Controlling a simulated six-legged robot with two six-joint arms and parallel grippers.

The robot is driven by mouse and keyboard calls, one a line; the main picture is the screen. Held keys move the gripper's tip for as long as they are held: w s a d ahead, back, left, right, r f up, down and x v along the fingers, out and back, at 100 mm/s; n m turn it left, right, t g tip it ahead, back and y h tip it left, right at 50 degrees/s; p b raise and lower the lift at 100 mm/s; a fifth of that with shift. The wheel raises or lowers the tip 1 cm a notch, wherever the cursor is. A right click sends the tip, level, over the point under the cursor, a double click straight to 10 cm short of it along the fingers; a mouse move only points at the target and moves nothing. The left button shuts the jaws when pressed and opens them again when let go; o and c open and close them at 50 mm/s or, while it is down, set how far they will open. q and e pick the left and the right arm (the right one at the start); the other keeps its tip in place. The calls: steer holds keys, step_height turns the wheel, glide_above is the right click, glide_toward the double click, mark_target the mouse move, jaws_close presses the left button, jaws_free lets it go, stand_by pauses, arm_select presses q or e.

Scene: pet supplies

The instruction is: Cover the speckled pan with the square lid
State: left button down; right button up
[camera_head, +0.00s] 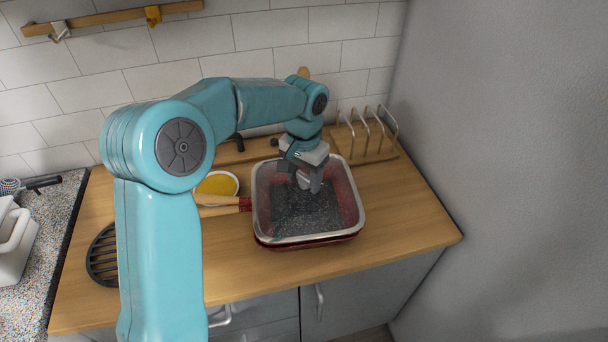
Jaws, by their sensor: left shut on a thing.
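The red pan (305,245) stands on the wooden counter, and its dark speckled inside shows through the glass. The square glass lid (312,237) with its pale metal rim is over the pan and roughly lined up with it. I cannot tell whether the lid rests on the pan or hovers just above it. My left gripper (307,181) points down at the lid's middle and is shut on its knob, which the fingers mostly hide. A wooden handle with a red end (222,206) reaches left from the pan. My right gripper is not in view.
A bowl of yellow contents (218,184) stands left of the pan. A wooden rack with metal loops (368,135) stands behind right. A dark round grate (103,258) lies at the left, partly behind my arm. The counter right of the pan is clear, near a grey wall (500,170).

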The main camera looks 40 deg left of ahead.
arm_select(q)
steer(key=shift+c, duration=1.4)
jaws_free()
step_height(320, 180, up, 16)
steer(key=shift+r+p, duration=0.25)
steer(key=shift+p, duration=0.15)
steer(key=shift+s+f, duration=0.1)
steer(key=shift+s, duration=0.05)
